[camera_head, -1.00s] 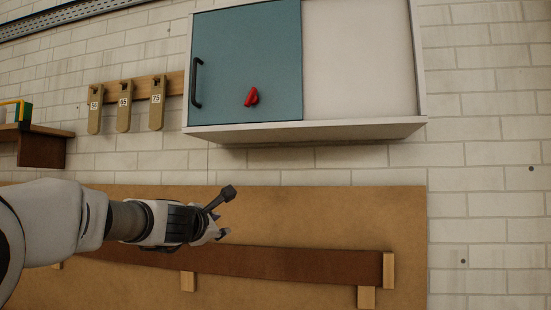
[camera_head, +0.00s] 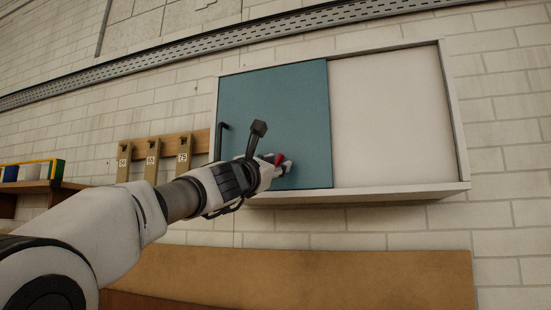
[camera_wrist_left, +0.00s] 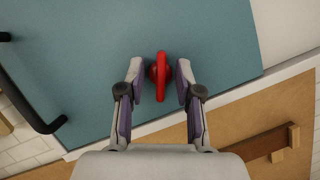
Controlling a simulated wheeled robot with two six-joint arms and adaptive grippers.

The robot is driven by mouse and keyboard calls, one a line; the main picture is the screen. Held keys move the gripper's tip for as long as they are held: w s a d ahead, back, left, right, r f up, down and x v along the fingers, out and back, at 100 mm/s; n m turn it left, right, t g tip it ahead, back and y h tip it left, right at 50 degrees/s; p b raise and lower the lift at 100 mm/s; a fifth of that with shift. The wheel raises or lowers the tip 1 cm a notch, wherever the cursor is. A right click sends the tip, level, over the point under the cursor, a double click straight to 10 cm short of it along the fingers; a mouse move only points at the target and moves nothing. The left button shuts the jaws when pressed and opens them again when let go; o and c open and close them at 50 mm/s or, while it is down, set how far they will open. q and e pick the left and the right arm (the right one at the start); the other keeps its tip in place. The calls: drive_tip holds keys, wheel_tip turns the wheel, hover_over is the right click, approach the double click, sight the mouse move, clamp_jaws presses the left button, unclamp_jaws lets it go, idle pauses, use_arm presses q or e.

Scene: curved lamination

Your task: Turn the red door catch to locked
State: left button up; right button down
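The red door catch (camera_head: 279,159) sits low on the teal sliding door (camera_head: 290,100) of the wall cabinet, partly hidden by my gripper in the head view. In the left wrist view the catch (camera_wrist_left: 159,76) is a red disc with a long grip bar, which points nearly up and down in that picture. My left gripper (camera_head: 284,167) is at the door. In the wrist view its fingers (camera_wrist_left: 160,75) are open, one on each side of the catch, with a small gap on both sides. My right gripper is not in view.
A black door handle (camera_head: 219,140) stands left of the catch. The white cabinet's bottom ledge (camera_head: 400,192) juts out below the door. Numbered tags (camera_head: 151,165) hang on a wooden rail at left. A brown board (camera_head: 350,270) is below.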

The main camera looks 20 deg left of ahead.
use_arm(q)
clamp_jaws()
drive_tip(key=shift+s+m+h+p, duration=0.1)
drive_tip(key=shift+m+h+p, duration=0.25)
drive_tip(key=shift+m, duration=0.35)
drive_tip(key=shift+a+r+m+g+h+p, duration=0.1)
drive_tip(key=shift+m+g+h+p, duration=0.25)
drive_tip(key=shift+m+g+p, duration=1.3)
drive_tip(key=shift+d+r+m+h+p, duration=0.1)
drive_tip(key=shift+m+h+p, duration=0.5)
drive_tip(key=shift+m, duration=2.15)
drive_tip(key=shift+a+r+m+g+h+p, duration=0.1)
drive_tip(key=shift+m+g+p, duration=0.75)
drive_tip(key=shift+m+p, duration=1)
drive_tip(key=shift+f+m+b, duration=0.1)
drive_tip(key=shift+m+b, duration=0.2)
drive_tip(key=shift+m, duration=0.25)
